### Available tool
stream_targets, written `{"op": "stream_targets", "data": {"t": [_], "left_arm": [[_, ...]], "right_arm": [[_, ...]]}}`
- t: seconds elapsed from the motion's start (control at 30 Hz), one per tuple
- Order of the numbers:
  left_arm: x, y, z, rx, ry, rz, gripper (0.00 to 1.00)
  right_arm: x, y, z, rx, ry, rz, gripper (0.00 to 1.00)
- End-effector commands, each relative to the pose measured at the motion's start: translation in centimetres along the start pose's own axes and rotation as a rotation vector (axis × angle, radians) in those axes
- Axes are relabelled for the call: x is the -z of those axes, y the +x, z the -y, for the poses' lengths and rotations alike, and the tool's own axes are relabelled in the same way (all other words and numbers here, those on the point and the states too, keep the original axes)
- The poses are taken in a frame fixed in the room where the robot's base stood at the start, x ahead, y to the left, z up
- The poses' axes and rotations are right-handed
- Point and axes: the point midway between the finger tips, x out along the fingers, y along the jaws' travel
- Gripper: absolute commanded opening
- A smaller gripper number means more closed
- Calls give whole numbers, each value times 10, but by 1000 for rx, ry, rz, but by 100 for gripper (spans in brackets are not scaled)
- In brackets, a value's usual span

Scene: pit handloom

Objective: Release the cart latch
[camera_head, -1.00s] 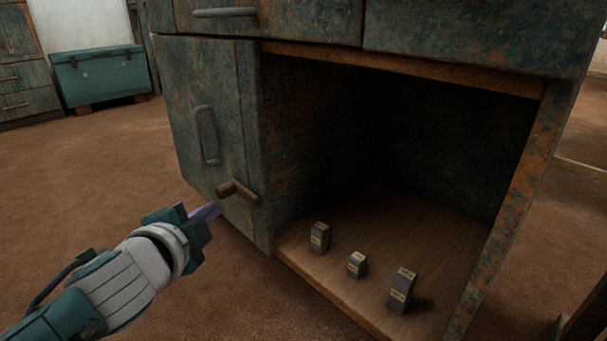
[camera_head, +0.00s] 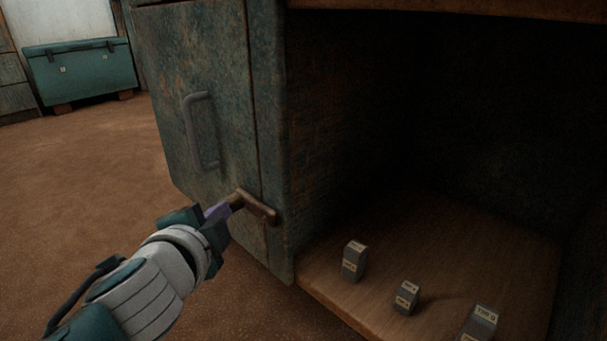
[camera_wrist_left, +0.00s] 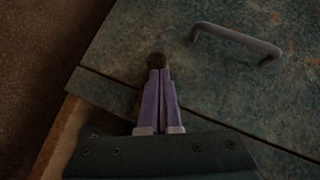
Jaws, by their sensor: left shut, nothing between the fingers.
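The cart latch (camera_head: 261,208), a short brown lever, sits low on the worn green cart door (camera_head: 172,95), near the door's edge. Its lever slopes down to the right. My left gripper (camera_head: 229,205) is shut and empty, its purple fingertips at the left end of the latch. In the left wrist view, the shut fingers (camera_wrist_left: 159,80) lie side by side, and the brown latch end (camera_wrist_left: 156,60) shows just beyond their tips. I cannot tell whether they touch it. My right gripper is out of view.
A grey door handle (camera_head: 202,130) is above the latch; it also shows in the left wrist view (camera_wrist_left: 236,42). Right of the door is an open, dark compartment with three small labelled blocks (camera_head: 354,261) on its wooden floor (camera_head: 450,235). A teal chest (camera_head: 80,72) stands far left.

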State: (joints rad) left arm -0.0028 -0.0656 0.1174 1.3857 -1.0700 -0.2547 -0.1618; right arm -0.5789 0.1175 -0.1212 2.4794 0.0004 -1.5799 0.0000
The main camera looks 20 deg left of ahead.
Motion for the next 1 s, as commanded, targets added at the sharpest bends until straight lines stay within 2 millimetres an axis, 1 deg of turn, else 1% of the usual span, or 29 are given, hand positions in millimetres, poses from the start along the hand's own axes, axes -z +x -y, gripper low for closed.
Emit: {"op": "stream_targets", "data": {"t": [0.37, 0.7, 1.0], "left_arm": [[1, 0, 0, -1, -2, -1, 0], [3, -1, 1, -72, -71, -2, 0], [3, -1, -2, -114, -115, -1, 0]], "right_arm": [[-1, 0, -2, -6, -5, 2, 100], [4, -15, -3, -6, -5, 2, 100], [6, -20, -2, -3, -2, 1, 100]]}}
